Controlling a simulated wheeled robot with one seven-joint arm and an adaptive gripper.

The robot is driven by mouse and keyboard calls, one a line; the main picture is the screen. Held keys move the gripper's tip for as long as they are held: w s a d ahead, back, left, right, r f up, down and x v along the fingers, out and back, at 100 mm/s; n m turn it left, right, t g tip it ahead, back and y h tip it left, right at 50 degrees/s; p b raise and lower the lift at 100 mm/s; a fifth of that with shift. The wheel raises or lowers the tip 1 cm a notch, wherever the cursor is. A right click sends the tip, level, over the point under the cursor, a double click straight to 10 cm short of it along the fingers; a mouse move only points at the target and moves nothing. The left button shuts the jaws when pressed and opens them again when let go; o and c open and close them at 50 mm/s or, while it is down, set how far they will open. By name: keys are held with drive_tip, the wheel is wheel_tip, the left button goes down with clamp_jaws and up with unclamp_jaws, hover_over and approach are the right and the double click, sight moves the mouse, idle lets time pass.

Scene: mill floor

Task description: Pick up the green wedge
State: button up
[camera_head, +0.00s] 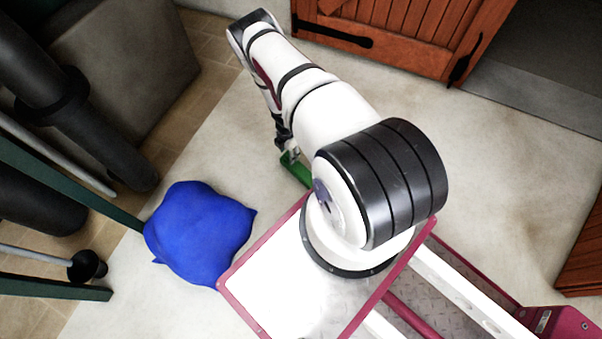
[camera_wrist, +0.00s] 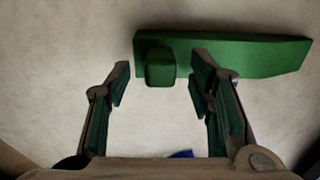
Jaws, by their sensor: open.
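The green wedge (camera_wrist: 265,55) lies on the pale floor across the upper part of the wrist view. It is a long, flat piece with a slanted right end and a block-like grip (camera_wrist: 160,68) standing out near its left end. My gripper (camera_wrist: 160,82) is open, with one finger on each side of the block-like part and a gap showing on both sides. The right fingertip overlaps the wedge's body in the picture. In the head view, part of the wedge (camera_head: 295,170) shows below my gripper (camera_head: 287,150), partly hidden by my arm.
A blue sack (camera_head: 200,232) lies on the floor left of my base. Dark pipes (camera_head: 85,125) and green rails (camera_head: 65,180) stand at the left. A wooden door (camera_head: 400,30) is at the back. The floor right of my arm is clear.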

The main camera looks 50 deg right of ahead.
clamp_jaws()
drive_tip(key=shift+r, duration=0.2)
